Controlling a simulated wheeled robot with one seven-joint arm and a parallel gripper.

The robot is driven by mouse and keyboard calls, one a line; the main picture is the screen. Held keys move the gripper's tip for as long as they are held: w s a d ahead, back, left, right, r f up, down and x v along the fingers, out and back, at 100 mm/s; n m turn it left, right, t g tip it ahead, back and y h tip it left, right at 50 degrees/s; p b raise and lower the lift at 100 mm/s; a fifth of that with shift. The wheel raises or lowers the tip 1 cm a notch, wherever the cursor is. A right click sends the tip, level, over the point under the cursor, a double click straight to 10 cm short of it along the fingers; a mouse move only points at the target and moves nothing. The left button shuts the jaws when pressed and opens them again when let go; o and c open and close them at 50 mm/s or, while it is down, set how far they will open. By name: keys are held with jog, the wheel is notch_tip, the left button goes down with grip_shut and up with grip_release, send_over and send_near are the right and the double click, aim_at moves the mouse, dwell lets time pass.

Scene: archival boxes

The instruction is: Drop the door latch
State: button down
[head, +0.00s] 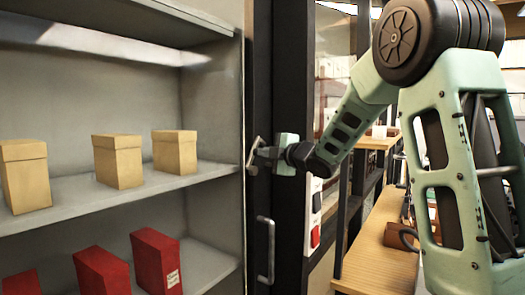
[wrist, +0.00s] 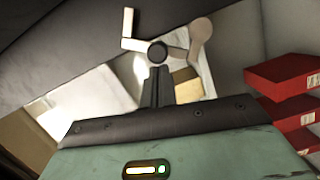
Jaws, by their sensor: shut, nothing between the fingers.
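The door latch (head: 253,155) is a small metal piece on the dark upright beside the shelves. In the wrist view the latch (wrist: 128,28) shows as a pale bent arm reaching up and left from a dark round pivot. A rounded, duller pale arm or plate reaches up to the right of the pivot. My gripper (head: 268,153) is at the latch from the right, its fingers shut and empty. In the wrist view the gripper (wrist: 156,72) has its fingertips just below the pivot. I cannot tell whether they touch the latch. The fingers partly hide the latch in the head view.
A vertical bar handle (head: 265,250) sits below the latch on the dark upright. Grey shelves (head: 110,205) at left hold tan boxes (head: 118,162) and red boxes (head: 157,261). A white panel with a red button (head: 315,236) and a wooden bench (head: 380,262) are at right.

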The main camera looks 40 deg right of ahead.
jog(key=w+d+m+g+y+p, duration=0.1)
jog(key=w+d+m+p, duration=0.1)
jog(key=d+m+p, duration=0.4)
jog(key=shift+w+d+f+m+g+p, duration=0.25)
jog(key=shift+m+g+p, duration=0.15)
jog(key=shift+p, duration=0.3)
jog(key=shift+r, duration=0.1)
dwell(0.5)
